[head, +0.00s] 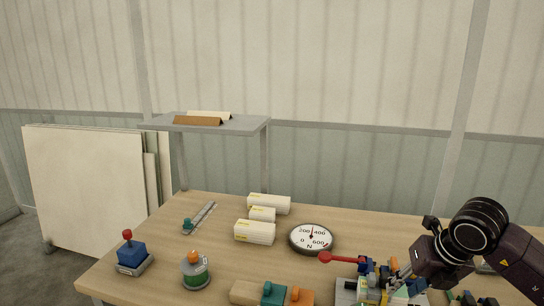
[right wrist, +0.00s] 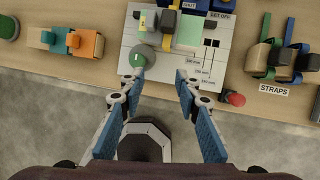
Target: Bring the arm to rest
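My right arm comes in from the right in the head view, with its gripper (head: 394,281) low over the front right of the wooden bench (head: 350,228). In the right wrist view the two blue-padded fingers of this gripper (right wrist: 156,86) are spread apart with nothing between them. Their tips are at the near edge of a pale control panel (right wrist: 140,30), close to a grey round knob with a green mark (right wrist: 138,59). I cannot tell whether they touch it. My left gripper is not in view.
A round gauge (head: 311,238), white blocks (head: 255,232), a blue box with a red knob (head: 131,254) and a green-orange button (head: 196,270) stand on the bench.

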